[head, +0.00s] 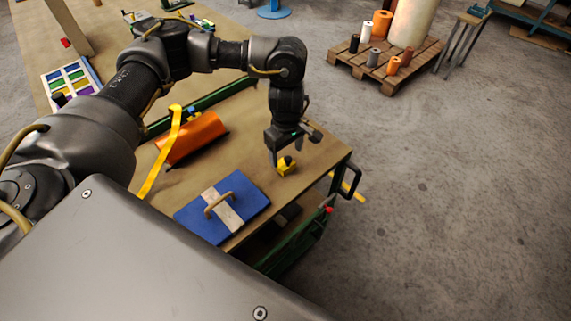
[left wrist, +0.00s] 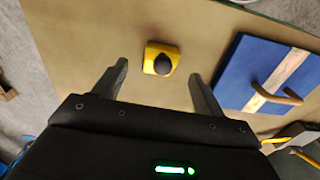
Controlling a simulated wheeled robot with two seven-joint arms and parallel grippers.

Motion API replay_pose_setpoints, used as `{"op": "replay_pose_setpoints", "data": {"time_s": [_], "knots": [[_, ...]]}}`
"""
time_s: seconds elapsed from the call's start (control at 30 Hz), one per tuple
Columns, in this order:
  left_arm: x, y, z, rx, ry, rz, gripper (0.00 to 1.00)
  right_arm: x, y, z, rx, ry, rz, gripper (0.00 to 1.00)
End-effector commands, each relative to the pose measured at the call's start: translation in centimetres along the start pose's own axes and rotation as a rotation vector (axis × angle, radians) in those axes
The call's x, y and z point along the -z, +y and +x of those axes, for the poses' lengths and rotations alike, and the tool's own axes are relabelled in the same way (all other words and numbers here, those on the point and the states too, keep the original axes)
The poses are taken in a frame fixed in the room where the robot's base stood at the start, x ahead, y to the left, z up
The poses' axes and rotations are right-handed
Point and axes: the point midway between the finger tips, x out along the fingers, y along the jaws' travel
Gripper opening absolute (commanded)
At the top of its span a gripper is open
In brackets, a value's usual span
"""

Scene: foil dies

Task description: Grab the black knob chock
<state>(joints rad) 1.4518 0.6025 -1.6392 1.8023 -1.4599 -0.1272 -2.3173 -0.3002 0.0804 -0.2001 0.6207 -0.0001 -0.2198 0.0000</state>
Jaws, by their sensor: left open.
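The black knob chock is a small yellow block with a black knob on top. It sits on the wooden table top near its right corner in the head view (head: 287,167). It also shows in the left wrist view (left wrist: 160,59), beyond and between the two fingertips. My left gripper (head: 285,150) is open and empty, pointing down over the chock. In the left wrist view its fingers (left wrist: 160,78) stand apart on either side, and neither appears to touch the chock. My right gripper is not in view.
A blue board with a wooden handle (head: 248,190) lies on the table nearby. An orange piece (head: 195,137) and a yellow strap (head: 163,155) lie farther left. The table edge (head: 338,164) is close to the chock. A pallet with rolls (head: 343,67) stands on the floor behind.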

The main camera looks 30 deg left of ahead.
Motion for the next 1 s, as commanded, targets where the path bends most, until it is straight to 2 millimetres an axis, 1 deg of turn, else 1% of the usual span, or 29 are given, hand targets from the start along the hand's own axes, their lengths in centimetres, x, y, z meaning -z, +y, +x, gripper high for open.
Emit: {"op": "replay_pose_setpoints", "data": {"time_s": [0.03,0.17,0.2,0.3,0.4,0.6,0.63,1.0], "knots": [[0.0,-0.2,0.5,0.006,-0.003,-0.003,0.71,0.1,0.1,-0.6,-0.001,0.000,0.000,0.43],[0.2,-0.3,2.2,0.005,-0.002,-0.003,0.71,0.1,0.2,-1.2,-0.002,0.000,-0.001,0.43],[0.2,-0.3,2.9,0.005,-0.003,-0.003,0.71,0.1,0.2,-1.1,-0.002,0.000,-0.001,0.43],[0.2,-0.3,3.9,0.003,-0.002,-0.002,0.71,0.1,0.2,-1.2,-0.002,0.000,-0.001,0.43],[0.2,-0.2,4.3,0.001,-0.001,-0.001,0.71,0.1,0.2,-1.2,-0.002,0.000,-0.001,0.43],[0.2,-0.2,4.4,0.000,-0.001,0.000,0.71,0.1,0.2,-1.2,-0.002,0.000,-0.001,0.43],[0.2,-0.2,4.4,0.000,-0.001,0.000,0.70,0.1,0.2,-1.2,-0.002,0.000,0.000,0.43],[0.2,-0.2,4.4,0.001,-0.001,0.000,0.21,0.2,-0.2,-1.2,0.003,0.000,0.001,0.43]]}}
